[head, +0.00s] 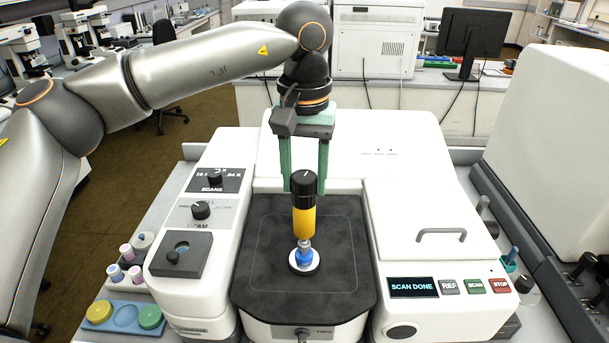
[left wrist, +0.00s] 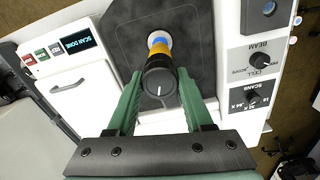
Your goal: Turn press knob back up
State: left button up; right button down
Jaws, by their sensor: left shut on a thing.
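The press knob (head: 303,184) is a black cap with a white mark, on top of an upright yellow press column (head: 303,222). The column stands over a blue and white sample base (head: 304,262) on the dark stage. My left gripper (head: 305,191) points down from above, its green fingers shut on the knob, one on each side. In the left wrist view the knob (left wrist: 158,85) sits between the two green fingers, its white mark visible on the top face. My right gripper is not in view.
The instrument's dark stage (head: 258,285) is clear around the press. On the right housing, a display (head: 411,287) reads SCAN DONE beside the REF, SCAN and STOP buttons. A grey handle (head: 441,234) is on the right lid. Smaller knobs (head: 201,210) sit on the left housing.

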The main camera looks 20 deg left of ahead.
pick_arm(q)
grip_shut()
jog(key=shift+n, duration=0.3)
